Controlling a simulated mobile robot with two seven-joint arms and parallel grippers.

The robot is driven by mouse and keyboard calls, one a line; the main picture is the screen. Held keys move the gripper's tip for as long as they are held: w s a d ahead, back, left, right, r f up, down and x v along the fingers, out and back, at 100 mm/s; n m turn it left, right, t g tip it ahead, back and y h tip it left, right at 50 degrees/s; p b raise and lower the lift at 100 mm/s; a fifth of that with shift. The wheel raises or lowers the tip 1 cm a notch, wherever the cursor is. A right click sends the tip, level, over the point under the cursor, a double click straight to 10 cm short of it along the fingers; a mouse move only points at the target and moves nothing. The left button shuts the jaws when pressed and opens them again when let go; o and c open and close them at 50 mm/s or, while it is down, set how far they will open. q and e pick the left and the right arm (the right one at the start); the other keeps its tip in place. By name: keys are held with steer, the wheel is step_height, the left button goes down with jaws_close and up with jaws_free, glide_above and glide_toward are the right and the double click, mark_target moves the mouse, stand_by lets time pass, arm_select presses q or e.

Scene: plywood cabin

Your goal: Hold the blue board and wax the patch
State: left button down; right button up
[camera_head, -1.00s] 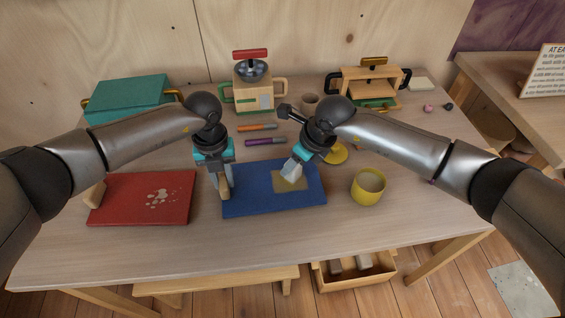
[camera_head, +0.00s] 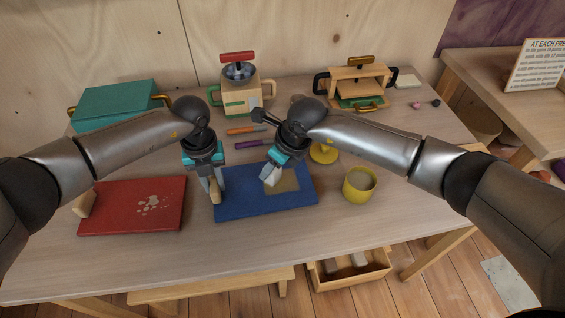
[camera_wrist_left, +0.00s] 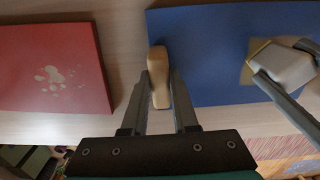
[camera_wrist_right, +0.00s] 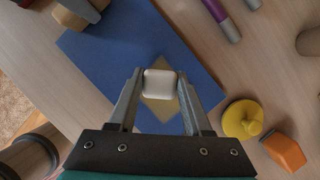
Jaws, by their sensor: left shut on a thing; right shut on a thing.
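The blue board (camera_head: 240,205) lies flat on the table, with a tan patch (camera_head: 286,184) toward its right side. My left gripper (camera_head: 215,194) is shut on the board's wooden handle (camera_wrist_left: 159,78) at the board's left edge. My right gripper (camera_head: 270,178) is shut on a whitish block (camera_wrist_right: 160,84), which looks like the wax. The block is over the left part of the patch in the head view. I cannot tell whether it touches the patch. In the right wrist view the block hides part of the patch (camera_wrist_right: 158,108).
A red board (camera_head: 120,205) with pale spots lies left of the blue one. A yellow cup (camera_head: 359,185) and a yellow knobbed disc (camera_head: 323,153) are to the right. Orange (camera_head: 245,130) and purple (camera_head: 253,143) markers lie behind. The table's front strip is clear.

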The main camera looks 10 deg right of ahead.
steer(key=a, duration=0.2)
steer(key=shift+s+a, duration=0.1)
steer(key=shift+a, duration=0.2)
steer(key=shift+d+r, duration=0.15)
steer(key=shift+r, duration=3.95)
arm_select(q)
steer(key=c, duration=0.6)
jaws_free()
step_height(320, 180, up, 12)
steer(key=shift+r, duration=0.15)
arm_select(e)
steer(key=shift+r, duration=0.1)
